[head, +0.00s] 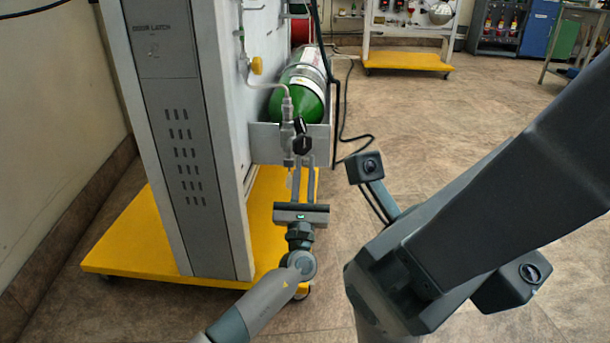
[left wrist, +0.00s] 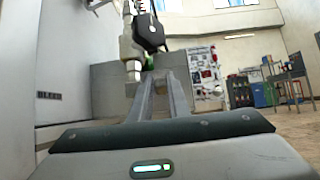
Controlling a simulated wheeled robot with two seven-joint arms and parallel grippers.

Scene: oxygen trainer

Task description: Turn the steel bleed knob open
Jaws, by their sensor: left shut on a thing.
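The steel valve fitting (head: 288,130) stands upright on the side of the trainer cabinet, below a bent steel tube. It also shows in the left wrist view (left wrist: 130,50). A black knob (head: 302,144) sits on its right side and appears above the fingers in the left wrist view (left wrist: 148,32). My left gripper (head: 303,160) reaches up from below, just under the black knob. Its two long fingers are shut on a small part at the fitting, which I take as the steel bleed knob. The fingertips mostly hide that part. My right gripper is not in view.
A green cylinder (head: 299,98) lies behind the fitting on a grey bracket. The cabinet (head: 185,130) stands on a yellow base (head: 145,245). My right arm fills the right foreground. Open floor lies beyond it.

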